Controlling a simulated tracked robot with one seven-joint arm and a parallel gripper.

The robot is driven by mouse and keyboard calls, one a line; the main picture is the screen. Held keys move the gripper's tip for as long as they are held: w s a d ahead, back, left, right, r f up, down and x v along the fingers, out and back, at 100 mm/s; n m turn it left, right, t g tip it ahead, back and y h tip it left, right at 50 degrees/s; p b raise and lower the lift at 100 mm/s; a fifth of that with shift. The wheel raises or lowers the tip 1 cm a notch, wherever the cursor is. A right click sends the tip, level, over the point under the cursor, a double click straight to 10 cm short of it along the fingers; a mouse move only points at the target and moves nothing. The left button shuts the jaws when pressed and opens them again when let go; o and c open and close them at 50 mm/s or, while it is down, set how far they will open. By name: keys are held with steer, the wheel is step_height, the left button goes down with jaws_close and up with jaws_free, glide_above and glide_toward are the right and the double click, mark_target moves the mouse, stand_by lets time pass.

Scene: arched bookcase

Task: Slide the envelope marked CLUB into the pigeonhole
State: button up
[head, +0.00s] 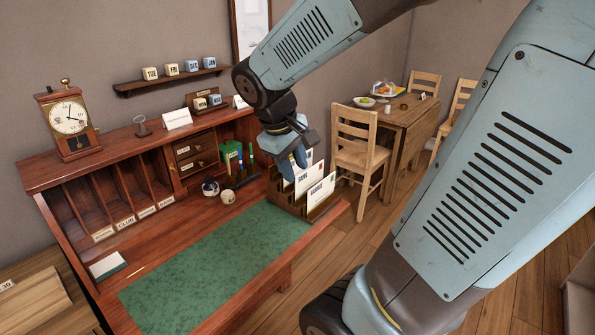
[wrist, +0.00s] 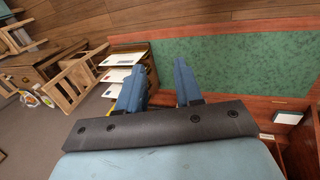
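A letter rack (head: 286,205) at the right end of the desk holds several upright white envelopes. The front envelope (head: 320,188) and one behind it (head: 304,178) carry dark lettering too small to read surely; I cannot tell which is marked CLUB. The envelopes also show in the wrist view (wrist: 117,75), left of my fingers. The pigeonholes stand at the desk's left back, and the second label from the left (head: 125,222) seems to read CLUB. My gripper (head: 300,159) is above the rack's back part, its fingers (wrist: 158,82) apart with nothing between them.
A green desk mat (head: 215,265) lies clear in front of the pigeonholes. A clock (head: 69,118) stands on top. A chair (head: 358,150) is beyond the rack.

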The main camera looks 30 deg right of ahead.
steer(key=w+d+f+n+g+h, duration=0.2)
steer(key=w+d+f+n+h, duration=0.2)
steer(key=w+f, duration=0.15)
steer(key=n+t+h, duration=0.7)
steer(key=n+h, duration=0.2)
steer(key=n, duration=0.5)
glide_toward(292, 160)
steer(key=shift+f+x, duration=0.1)
steer(key=shift+x, duration=2.55)
steer(key=shift+f+x, duration=0.15)
steer(key=shift+x, duration=2.5)
steer(key=shift+w+a, duration=0.1)
steer(key=shift+w, duration=0.05)
jaws_close()
